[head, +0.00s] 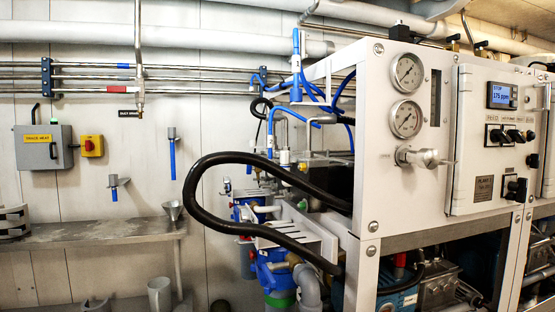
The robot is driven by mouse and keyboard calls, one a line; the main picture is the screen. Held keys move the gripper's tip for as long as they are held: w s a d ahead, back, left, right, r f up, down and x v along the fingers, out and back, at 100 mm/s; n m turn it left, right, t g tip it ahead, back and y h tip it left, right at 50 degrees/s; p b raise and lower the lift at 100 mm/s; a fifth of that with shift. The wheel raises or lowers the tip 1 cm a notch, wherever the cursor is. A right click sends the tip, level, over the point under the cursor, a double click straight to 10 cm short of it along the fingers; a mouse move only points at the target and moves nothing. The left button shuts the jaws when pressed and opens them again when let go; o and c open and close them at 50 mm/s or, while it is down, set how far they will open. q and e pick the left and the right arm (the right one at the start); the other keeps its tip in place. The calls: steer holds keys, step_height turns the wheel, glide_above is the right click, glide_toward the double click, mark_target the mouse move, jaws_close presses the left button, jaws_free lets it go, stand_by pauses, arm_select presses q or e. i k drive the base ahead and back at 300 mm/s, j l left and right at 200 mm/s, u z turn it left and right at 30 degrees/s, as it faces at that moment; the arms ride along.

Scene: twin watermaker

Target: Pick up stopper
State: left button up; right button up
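I cannot pick out a stopper with certainty in the head view. Two small grey fittings with blue stems are on the back wall: an upper fitting (172,150) with a long stem, and a lower fitting (114,184) with a short stem. A grey funnel (173,210) is at the right end of the wall shelf. Neither of my grippers is in view, so their state is hidden.
A grey shelf (100,233) runs along the left wall, with a curved grey part (14,221) on it. A white watermaker frame (375,165) with gauges fills the right. A thick black hose (198,205) loops out in front. A pale cup (160,294) stands below the shelf.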

mark_target(284, 155)
steer(key=i+j+z, duration=0.2)
steer(key=j, duration=0.25)
steer(key=j+z, duration=0.2)
steer(key=j, duration=0.25)
steer(key=i+j+z, duration=0.15)
steer(key=j, duration=0.35)
steer(key=i+j+z, duration=0.2)
steer(key=j, duration=0.25)
steer(key=j+z, duration=0.2)
steer(key=j, duration=0.25)
steer(key=i+j+z, duration=0.2)
steer(key=j, duration=0.35)
steer(key=k+l, duration=0.05)
